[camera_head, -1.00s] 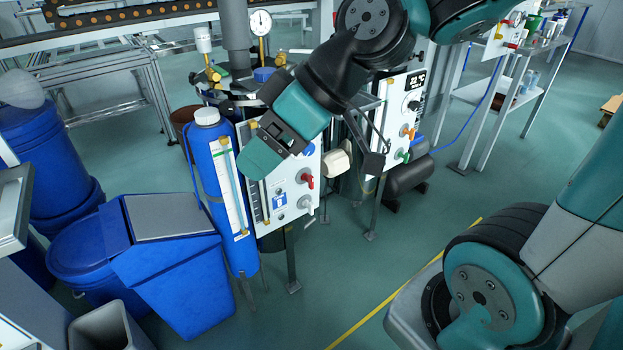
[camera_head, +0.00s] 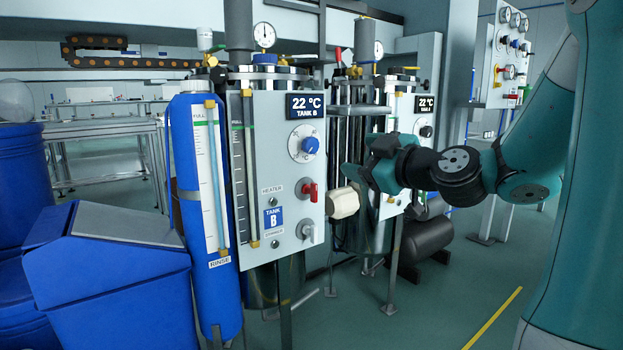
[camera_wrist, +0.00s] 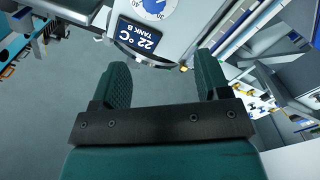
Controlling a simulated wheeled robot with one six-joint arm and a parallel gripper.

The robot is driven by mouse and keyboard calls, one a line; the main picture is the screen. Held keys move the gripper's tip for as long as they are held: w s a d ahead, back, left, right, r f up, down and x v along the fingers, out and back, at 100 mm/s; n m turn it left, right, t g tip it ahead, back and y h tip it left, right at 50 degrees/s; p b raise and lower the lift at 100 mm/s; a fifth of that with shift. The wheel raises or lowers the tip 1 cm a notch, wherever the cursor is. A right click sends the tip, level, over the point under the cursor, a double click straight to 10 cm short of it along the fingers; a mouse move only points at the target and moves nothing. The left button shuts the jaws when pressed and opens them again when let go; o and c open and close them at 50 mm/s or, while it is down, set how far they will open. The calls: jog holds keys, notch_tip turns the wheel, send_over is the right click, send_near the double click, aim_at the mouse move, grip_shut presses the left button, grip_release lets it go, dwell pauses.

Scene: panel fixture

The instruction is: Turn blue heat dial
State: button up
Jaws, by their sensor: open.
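The blue heat dial (camera_head: 310,146) is a round blue knob on a white scale ring, on the light grey Tank B panel (camera_head: 262,190), below a display reading 22 °C. In the wrist view the blue dial (camera_wrist: 154,6) shows upside down, cut by the top edge. My gripper (camera_head: 360,164) is to the right of the panel, apart from the dial. In the wrist view my gripper (camera_wrist: 163,78) is open, with nothing between its two fingers. The Tank B display (camera_wrist: 138,35) lies just beyond the fingertips there.
Below the dial are a red-handled heater knob (camera_head: 311,192) and a grey stirrer knob (camera_head: 309,232). A cream part (camera_head: 342,202) sticks out beside the panel. A blue rinse cylinder (camera_head: 183,150) and a blue bin (camera_head: 110,275) stand left. Floor at the lower right is clear.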

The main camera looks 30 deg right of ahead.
aim_at(313, 146)
jog(key=w, duration=1.7)
jog(key=shift+w+d+f, duration=0.1)
jog(key=shift+f, duration=0.1)
jog(key=c, duration=0.9)
